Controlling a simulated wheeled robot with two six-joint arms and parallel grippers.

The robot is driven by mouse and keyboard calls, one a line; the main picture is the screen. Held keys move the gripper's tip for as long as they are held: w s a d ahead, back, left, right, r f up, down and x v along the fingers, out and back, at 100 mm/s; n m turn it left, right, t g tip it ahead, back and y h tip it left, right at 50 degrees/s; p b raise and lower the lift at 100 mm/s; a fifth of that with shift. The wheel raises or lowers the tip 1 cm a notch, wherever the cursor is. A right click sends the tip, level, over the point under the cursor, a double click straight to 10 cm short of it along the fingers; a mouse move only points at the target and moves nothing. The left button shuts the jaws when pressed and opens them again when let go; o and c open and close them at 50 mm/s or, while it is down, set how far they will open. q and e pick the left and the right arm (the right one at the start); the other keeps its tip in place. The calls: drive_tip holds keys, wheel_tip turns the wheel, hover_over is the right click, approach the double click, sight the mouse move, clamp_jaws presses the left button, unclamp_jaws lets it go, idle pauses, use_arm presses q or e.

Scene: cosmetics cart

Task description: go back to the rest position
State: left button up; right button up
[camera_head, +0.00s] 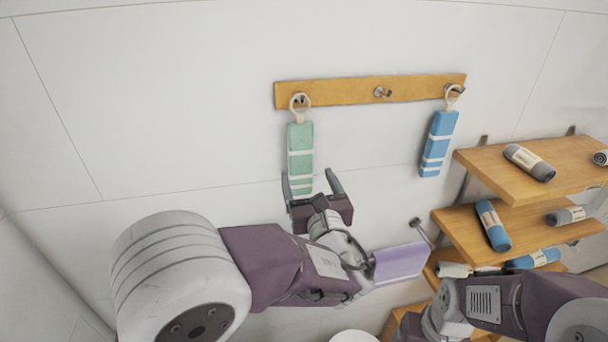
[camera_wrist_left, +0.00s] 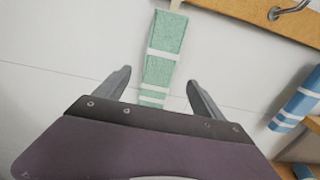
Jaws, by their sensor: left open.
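My left gripper (camera_head: 312,188) is open in front of the wall, just below and around the lower end of a green towel (camera_head: 300,155). The green towel hangs by a white ring from the left hook of a wooden rack. In the left wrist view the open left gripper (camera_wrist_left: 160,92) has the green towel (camera_wrist_left: 163,50) between and beyond its fingers; I cannot tell whether they touch it. My right arm (camera_head: 490,300) shows at the lower right; its gripper fingers are not clearly visible.
A blue towel (camera_head: 438,140) hangs from the right hook of the wooden rack (camera_head: 340,92); the middle hook is empty. A purple towel (camera_head: 400,262) hangs lower, partly behind my left arm. Wooden shelves (camera_head: 500,180) with several rolled towels stand at the right. The wall at left is clear.

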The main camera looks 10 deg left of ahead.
use_arm(q)
drive_tip(key=s+a+f+n+g+y+b, duration=0.25)
drive_tip(key=a+n+g+y, duration=0.2)
drive_tip(key=a, duration=0.85)
drive_tip(key=s+a+f+n+g, duration=0.6)
drive_tip(key=s+a+f+g, duration=0.2)
drive_tip(key=s+a+f, duration=0.15)
drive_tip(key=s+f+n+g+h, duration=0.45)
drive_tip(key=s+f+n, duration=0.4)
drive_tip(key=f, duration=0.35)
drive_tip(key=d+f+n+h, duration=0.3)
drive_tip(key=d+n, duration=0.3)
drive_tip(key=d, duration=0.1)
drive_tip(key=w+d+f+n+t+h, duration=0.1)
drive_tip(key=d+f+n+h, duration=0.2)
drive_tip(key=d+n, duration=0.3)
drive_tip(key=shift+d+n+t+h+b, duration=0.3)
drive_tip(key=shift+d+n+h+b, duration=0.15)
drive_tip(key=shift+h, duration=0.15)
